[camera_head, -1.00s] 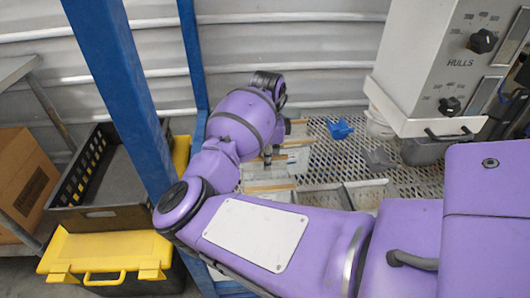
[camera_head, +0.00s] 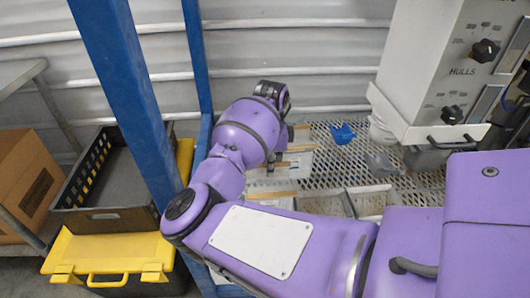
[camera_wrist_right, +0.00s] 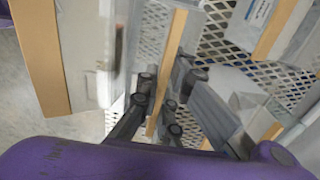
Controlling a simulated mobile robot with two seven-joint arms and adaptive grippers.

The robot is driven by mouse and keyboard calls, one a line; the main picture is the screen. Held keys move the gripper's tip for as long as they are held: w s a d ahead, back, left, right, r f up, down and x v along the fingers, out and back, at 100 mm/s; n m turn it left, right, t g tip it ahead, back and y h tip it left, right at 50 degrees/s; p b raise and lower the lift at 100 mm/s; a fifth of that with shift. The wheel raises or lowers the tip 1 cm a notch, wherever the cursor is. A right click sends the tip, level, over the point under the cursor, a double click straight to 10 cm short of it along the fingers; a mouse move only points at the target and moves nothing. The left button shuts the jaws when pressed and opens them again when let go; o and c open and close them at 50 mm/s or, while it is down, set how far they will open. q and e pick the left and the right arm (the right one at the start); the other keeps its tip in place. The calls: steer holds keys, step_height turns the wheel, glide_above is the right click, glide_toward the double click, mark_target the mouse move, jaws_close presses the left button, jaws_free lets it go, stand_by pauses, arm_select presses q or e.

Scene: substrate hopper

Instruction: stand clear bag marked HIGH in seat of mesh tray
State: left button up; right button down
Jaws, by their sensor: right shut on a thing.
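My right gripper (camera_wrist_right: 155,105) is shut on the tan top strip of a clear bag (camera_wrist_right: 166,70) in the right wrist view. In the head view my right arm hides most of the gripper (camera_head: 278,160), which is over the left part of the perforated mesh tray (camera_head: 330,165). Other clear bags with tan strips are beside it, one at the upper right of the wrist view (camera_wrist_right: 245,20). No HIGH marking is legible, so I cannot tell which bag is held. Whether the held bag touches the mesh is unclear. My left gripper is out of view.
A blue scoop-like piece (camera_head: 343,133) and a grey one (camera_head: 380,164) lie on the mesh. The HULLS hopper (camera_head: 440,70) stands at the right. A blue post (camera_head: 125,90), a black crate (camera_head: 105,213) and a yellow-lidded box (camera_head: 105,255) are at the left.

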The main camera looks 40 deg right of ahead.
steer(key=shift+s+f, duration=0.15)
steer(key=shift+f, duration=0.25)
steer(key=c, duration=1.8)
jaws_free()
steer(key=shift+c, duration=0.2)
